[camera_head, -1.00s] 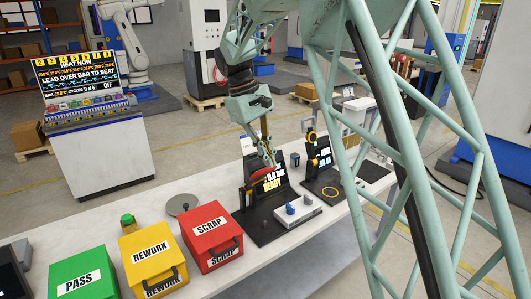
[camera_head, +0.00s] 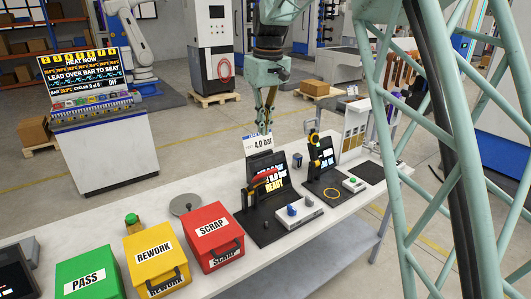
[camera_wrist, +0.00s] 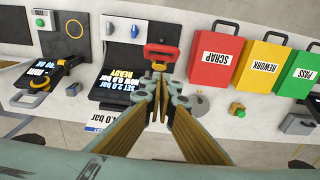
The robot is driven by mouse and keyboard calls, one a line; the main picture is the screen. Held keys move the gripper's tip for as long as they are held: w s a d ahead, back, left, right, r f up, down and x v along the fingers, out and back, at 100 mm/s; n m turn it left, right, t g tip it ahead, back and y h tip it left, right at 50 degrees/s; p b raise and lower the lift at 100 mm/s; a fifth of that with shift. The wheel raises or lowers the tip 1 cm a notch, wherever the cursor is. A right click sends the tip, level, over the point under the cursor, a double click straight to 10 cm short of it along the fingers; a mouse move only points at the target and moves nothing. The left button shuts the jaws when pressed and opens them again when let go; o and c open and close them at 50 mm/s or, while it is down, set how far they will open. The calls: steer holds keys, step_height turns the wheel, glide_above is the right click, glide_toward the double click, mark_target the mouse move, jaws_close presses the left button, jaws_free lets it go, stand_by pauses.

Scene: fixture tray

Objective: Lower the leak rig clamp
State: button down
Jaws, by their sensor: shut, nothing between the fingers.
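The leak rig (camera_head: 262,226) is a black base on the bench with an upright screen reading READY. Its clamp has a red handle (camera_head: 267,178), which shows in front of the screen. The handle also shows in the wrist view (camera_wrist: 161,49), just beyond my fingertips. My gripper (camera_head: 265,130) is shut and empty, above and behind the rig in the head view. It also shows in the wrist view (camera_wrist: 160,67), pointing toward the handle. I cannot tell whether the fingertips touch the handle, but in the head view they look apart from it. The clamp's lower end is unclear.
A pale block with a blue knob (camera_head: 292,210) sits at the rig's front. The red SCRAP box (camera_head: 211,226), yellow REWORK box (camera_head: 153,245) and green PASS box (camera_head: 85,283) stand left. Another black station (camera_head: 322,168) stands right. A 4.0 bar sign (camera_head: 258,143) stands behind the rig.

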steer(key=shift+f, duration=0.15)
glide_above(268, 171)
steer(key=w+a, duration=0.2)
steer(key=w, duration=0.1)
step_height(268, 171, down, 9)
steer(key=shift+s+d+f, duration=0.2)
steer(key=shift+s+f, duration=0.1)
steer(key=shift+f, duration=0.25)
steer(key=shift+s+d+f, duration=0.15)
steer(key=shift+s+f, duration=0.1)
steer(key=shift+f, duration=0.3)
steer(key=shift+s+d+f, duration=0.3)
steer(key=shift+s+f, duration=0.1)
steer(key=shift+f, duration=0.35)
steer(key=shift+s+d+f+b, duration=0.15)
steer(key=shift+s+f+b, duration=0.1)
steer(key=shift+b, duration=0.25)
steer(key=shift+s+d, duration=0.1)
steer(key=shift+s+d+f+t+b, duration=0.3)
steer(key=shift+s+f+b, duration=0.1)
steer(key=shift+b, duration=0.75)
